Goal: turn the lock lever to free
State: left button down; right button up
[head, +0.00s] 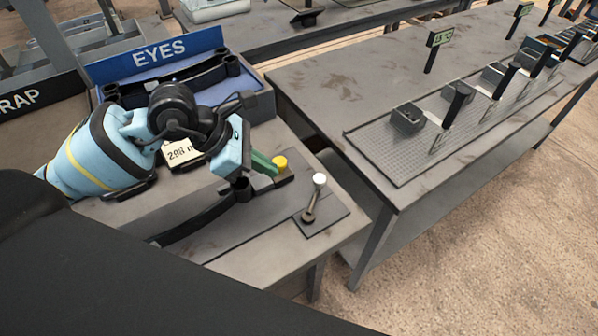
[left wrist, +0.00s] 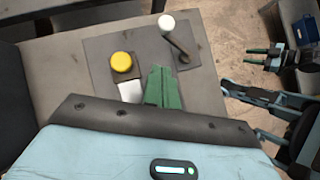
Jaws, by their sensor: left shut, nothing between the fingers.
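The lock lever (head: 311,203) is a dark arm with a white knob, on a dark plate (head: 325,222) near the bench's front right corner. In the head view the knob stands up and away from the pivot. In the left wrist view the lever (left wrist: 178,42) slants from the white knob at upper left to its pivot at lower right. My left gripper (head: 272,168) has its green fingers shut and empty, beside a yellow button (head: 280,161) and left of the lever, apart from it. The fingers also show in the left wrist view (left wrist: 162,82). My right gripper (left wrist: 256,57) shows there with its fingers apart.
A dark leaf spring (head: 205,217) lies on the bench beneath my left gripper. A blue bin marked EYES (head: 262,98) holds more springs behind the arm. A second table (head: 330,75) with a perforated plate and fixtures stands to the right, across a gap.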

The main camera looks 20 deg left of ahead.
aim_at(319, 181)
pick_arm(q)
jog(key=x, duration=0.3)
jog(key=shift+d+f, duration=0.15)
jog(key=shift+w+d+f+p, duration=0.2)
jog(key=shift+w+d, duration=0.15)
jog(key=shift+d, duration=0.3)
jog(key=shift+w+d+f+p, duration=0.15)
jog(key=shift+w+d, duration=0.2)
jog(key=shift+d, duration=0.25)
jog(key=shift+w+d+f+p, duration=0.2)
jog(key=shift+w+d, duration=0.1)
jog(key=shift+d, duration=0.35)
pick_arm(e)
jog(key=shift+w+r, duration=0.2)
jog(key=shift+r, duration=0.4)
pick_arm(q)
jog(key=shift+w, duration=0.1)
pick_arm(e)
jog(key=shift+f, duration=0.15)
